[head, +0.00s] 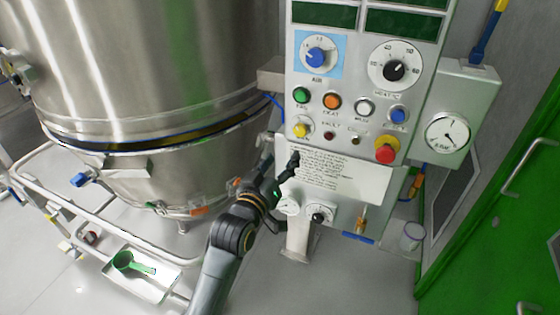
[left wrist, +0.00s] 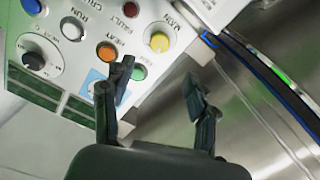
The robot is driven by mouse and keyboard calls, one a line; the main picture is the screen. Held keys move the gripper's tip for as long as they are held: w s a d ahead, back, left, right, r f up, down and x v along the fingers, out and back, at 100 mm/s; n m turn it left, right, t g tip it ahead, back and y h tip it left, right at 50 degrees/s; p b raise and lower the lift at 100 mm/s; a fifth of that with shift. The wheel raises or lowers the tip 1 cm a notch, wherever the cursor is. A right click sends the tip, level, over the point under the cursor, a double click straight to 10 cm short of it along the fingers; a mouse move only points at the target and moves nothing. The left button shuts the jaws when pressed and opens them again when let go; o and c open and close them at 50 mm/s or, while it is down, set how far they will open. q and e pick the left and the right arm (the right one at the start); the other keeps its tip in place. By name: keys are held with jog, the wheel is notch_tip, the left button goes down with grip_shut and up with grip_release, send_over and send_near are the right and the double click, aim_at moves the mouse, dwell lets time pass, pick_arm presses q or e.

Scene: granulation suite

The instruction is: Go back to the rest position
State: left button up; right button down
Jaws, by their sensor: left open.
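My left gripper (head: 279,170) is open in front of the lower left part of the control panel (head: 330,180). Its fingers hold nothing. In the left wrist view the two dark fingers (left wrist: 160,100) stand apart. One finger overlaps the orange button (left wrist: 106,52) in that picture; I cannot tell whether it touches the panel. The yellow knob (left wrist: 159,42) lies beyond the gap between the fingers. My right gripper is in neither view.
A large steel vessel (head: 130,60) stands left of the panel, with a pipe frame and a tray (head: 120,281) holding a green scoop (head: 124,260). A pressure gauge (head: 447,134) and a green door (head: 500,220) are to the right. Pale floor shows below.

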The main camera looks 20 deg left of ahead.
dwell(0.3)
pick_arm(q)
notch_tip(320, 180, down, 20)
jog(key=s+d+m+g, duration=0.1)
jog(key=g, duration=0.3)
jog(key=s+f+m+g, duration=0.1)
jog(key=s+f+g, duration=0.1)
jog(key=s+f, duration=0.35)
jog(key=s+f+g, duration=0.1)
jog(key=s+f, duration=0.1)
jog(key=f, duration=0.7)
jog(key=s+f+m+g, duration=0.15)
jog(key=s+f, duration=0.25)
jog(key=f, duration=0.4)
jog(key=s+a+f+m+g, duration=0.1)
jog(key=s+a+f+g, duration=0.1)
jog(key=s+f, duration=0.7)
jog(key=s+a+f+g, duration=0.25)
jog(key=s+f, duration=0.35)
jog(key=s, duration=0.5)
jog(key=s+a+f+g, duration=0.1)
jog(key=s+f+g, duration=0.1)
jog(key=s, duration=0.7)
jog(key=s+a+f+m+g+y, duration=0.1)
jog(key=s+f, duration=0.3)
jog(key=s, duration=0.5)
jog(key=shift+s+a+g+y, duration=0.3)
jog(key=shift+s+a+g, duration=0.1)
jog(key=shift+g, duration=0.1)
jog(key=shift+w+f, duration=0.1)
